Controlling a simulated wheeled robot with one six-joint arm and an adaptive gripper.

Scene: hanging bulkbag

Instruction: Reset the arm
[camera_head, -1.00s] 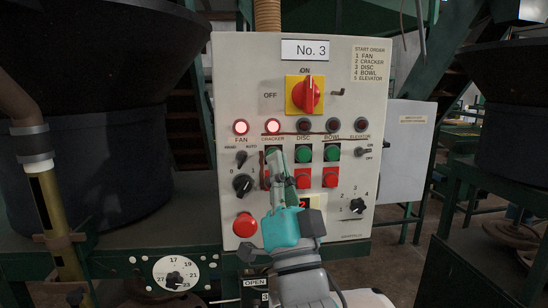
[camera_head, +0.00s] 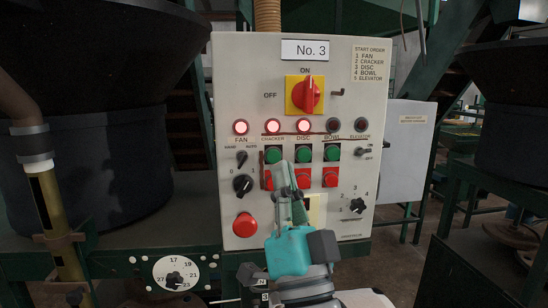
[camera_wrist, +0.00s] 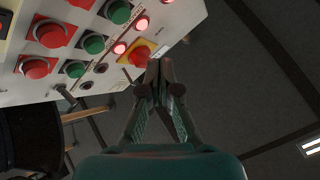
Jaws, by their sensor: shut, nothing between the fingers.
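The fingertips overlap the panel edge near the red and yellow rotary switch (camera_wrist: 138,52) in that view. The switch (camera_head: 308,94) points to ON in the head view. The BOWL and ELEVATOR lamps are dark.
A red mushroom button (camera_head: 245,225) and black knobs (camera_head: 242,185) are left of my arm. A numbered dial (camera_head: 175,274) is low on the left. Large dark bowls (camera_head: 95,130) flank the panel. Grey floor shows at the right.

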